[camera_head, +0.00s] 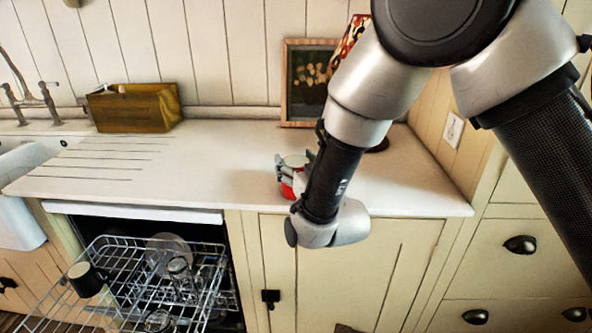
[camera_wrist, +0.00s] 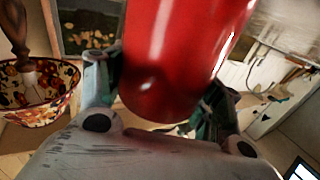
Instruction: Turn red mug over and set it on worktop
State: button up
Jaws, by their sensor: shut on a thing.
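The red mug (camera_head: 288,190) shows in the head view as a small red patch between the fingers, above the front part of the white worktop (camera_head: 225,165). My gripper (camera_head: 294,172) is shut on it, and my arm hides much of both. In the wrist view the red mug (camera_wrist: 185,60) is large and glossy, with one finger of my gripper (camera_wrist: 162,98) on each side. Its top is cut off by the frame edge. I cannot tell whether its mouth is up or down, or whether it touches the worktop.
A wooden box (camera_head: 135,108) stands left, near the sink (camera_head: 25,155). A framed picture (camera_head: 306,80) and a patterned lampshade (camera_head: 350,42) are behind my arm. An open dishwasher rack (camera_head: 115,270) with a dark mug (camera_head: 86,279) is below. The worktop's middle is clear.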

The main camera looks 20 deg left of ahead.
jog(key=r, duration=1)
jog(key=shift+s+d, duration=0.2)
jog(key=shift+s, duration=0.2)
jog(key=s+d+r, duration=0.2)
jog(key=s+d, duration=0.2)
jog(key=s, duration=0.2)
jog(key=s+d+r, duration=0.3)
jog(key=s+d, duration=0.1)
jog(key=s, duration=0.3)
jog(key=n, duration=0.7)
jog(key=n, duration=0.6)
jog(key=shift+n, duration=0.4)
